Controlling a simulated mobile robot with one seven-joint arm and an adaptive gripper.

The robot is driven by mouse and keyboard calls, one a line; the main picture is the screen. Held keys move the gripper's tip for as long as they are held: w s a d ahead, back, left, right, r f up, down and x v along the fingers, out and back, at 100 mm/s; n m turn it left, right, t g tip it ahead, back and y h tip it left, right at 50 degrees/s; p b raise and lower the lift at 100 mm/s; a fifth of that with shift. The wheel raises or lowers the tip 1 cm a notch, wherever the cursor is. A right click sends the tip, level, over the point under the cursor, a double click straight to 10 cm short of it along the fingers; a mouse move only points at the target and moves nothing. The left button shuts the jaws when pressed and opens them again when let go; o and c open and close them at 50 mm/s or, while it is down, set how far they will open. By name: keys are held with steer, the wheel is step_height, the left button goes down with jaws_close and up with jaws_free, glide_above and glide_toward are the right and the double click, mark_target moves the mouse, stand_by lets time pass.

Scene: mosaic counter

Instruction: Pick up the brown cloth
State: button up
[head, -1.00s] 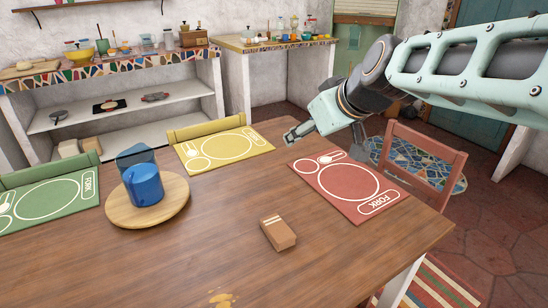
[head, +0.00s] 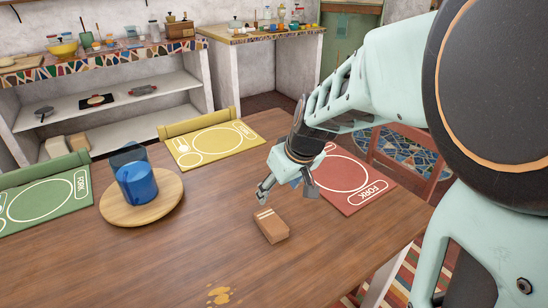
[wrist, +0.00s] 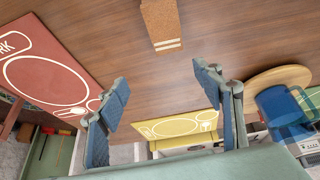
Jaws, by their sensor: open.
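The brown cloth (head: 271,226) is a small folded block with pale stripes at one end. It lies on the bare wood of the table (head: 165,255), front of centre in the head view. It also shows at the top of the wrist view (wrist: 160,22), with its striped end towards my gripper. My gripper (head: 286,194) is open and empty, above the table just behind the cloth and apart from it. In the wrist view both fingers (wrist: 162,88) are spread wide, with bare table between them and the cloth.
A blue mug (head: 140,184) stands on a round wooden board (head: 115,212) at the left. Yellow (head: 240,151), green (head: 22,225) and red (head: 367,202) placemats lie along the table edges. A yellowish stain (head: 219,294) marks the front. A chair (head: 395,152) stands behind the red mat.

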mark_target(271, 221)
steer(key=s+f, duration=0.1)
steer(key=f, duration=0.2)
steer(key=shift+s+m+g, duration=0.3)
steer(key=shift+s+g, duration=0.05)
steer(key=shift+g, duration=0.05)
steer(key=b+x, duration=0.1)
steer(key=x, duration=0.2)
steer(key=shift+w+a+f, duration=0.15)
steer(key=shift+f, duration=0.2)
steer(key=b+x, duration=0.1)
steer(key=x, duration=0.1)
steer(key=s+x, duration=0.1)
steer(key=x, duration=0.1)
steer(key=shift+w+f+b, duration=0.1)
steer(key=shift+f+b, duration=0.3)
steer(key=shift+f, duration=0.1)
steer(key=shift+w+a+f, duration=0.15)
steer(key=shift+w+f, duration=0.1)
steer(key=shift+f, duration=0.15)
steer(key=c, duration=1.2)
steer(key=shift+r, duration=0.15)
steer(key=shift+c, duration=0.2)
